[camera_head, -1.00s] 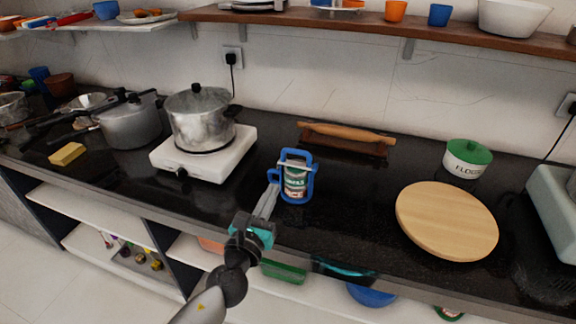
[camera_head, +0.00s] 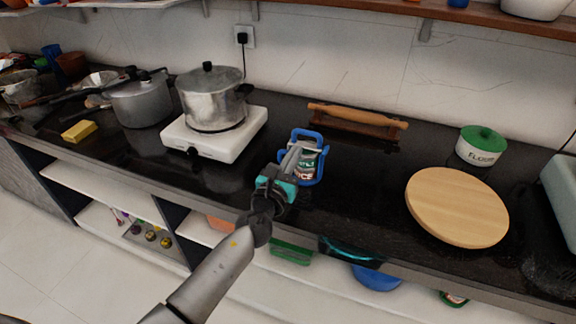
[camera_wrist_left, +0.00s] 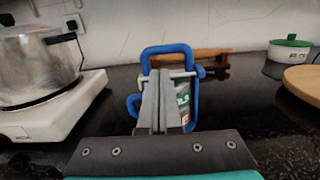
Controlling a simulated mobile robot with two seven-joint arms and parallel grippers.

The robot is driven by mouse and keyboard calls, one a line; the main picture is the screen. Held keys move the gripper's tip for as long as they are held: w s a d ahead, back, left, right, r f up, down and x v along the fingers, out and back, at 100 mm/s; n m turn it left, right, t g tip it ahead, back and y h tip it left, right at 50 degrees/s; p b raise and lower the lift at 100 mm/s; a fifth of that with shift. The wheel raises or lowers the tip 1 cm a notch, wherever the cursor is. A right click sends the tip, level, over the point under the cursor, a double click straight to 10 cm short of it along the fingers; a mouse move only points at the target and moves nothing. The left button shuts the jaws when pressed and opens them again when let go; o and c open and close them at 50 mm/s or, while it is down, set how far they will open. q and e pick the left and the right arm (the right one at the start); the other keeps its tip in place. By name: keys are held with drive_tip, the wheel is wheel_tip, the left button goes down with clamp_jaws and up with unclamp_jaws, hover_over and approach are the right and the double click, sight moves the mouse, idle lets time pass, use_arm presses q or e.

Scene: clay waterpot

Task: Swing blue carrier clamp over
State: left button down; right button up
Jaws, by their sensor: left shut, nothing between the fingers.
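The blue carrier clamp (camera_head: 322,165) stands on the black counter around a can (camera_head: 306,163) with a green, white and red label. In the left wrist view, the blue frame (camera_wrist_left: 195,103) rises above the can (camera_wrist_left: 183,95), with a pale bar across it and a blue loop at its left. My left gripper (camera_head: 291,158) is shut, its fingers in front of the carrier and overlapping its left part in the view. In the left wrist view, the closed fingers (camera_wrist_left: 157,100) hide much of the can. I cannot tell whether they touch the carrier. My right gripper is not in view.
A white hotplate (camera_head: 214,141) with a steel pot (camera_head: 212,100) stands left of the carrier. A rolling pin on a wooden stand (camera_head: 357,118) is behind. A round wooden board (camera_head: 457,206) and a flour pot (camera_head: 482,147) are at the right. Counter between carrier and board is clear.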

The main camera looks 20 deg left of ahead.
use_arm(q)
drive_tip(key=w, duration=0.3)
drive_tip(key=shift+w+d, duration=0.1)
drive_tip(key=shift+r, duration=0.1)
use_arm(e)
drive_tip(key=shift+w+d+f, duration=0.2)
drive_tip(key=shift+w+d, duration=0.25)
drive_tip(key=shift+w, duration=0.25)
use_arm(q)
drive_tip(key=shift+r+m, duration=0.15)
drive_tip(key=shift+m, duration=0.15)
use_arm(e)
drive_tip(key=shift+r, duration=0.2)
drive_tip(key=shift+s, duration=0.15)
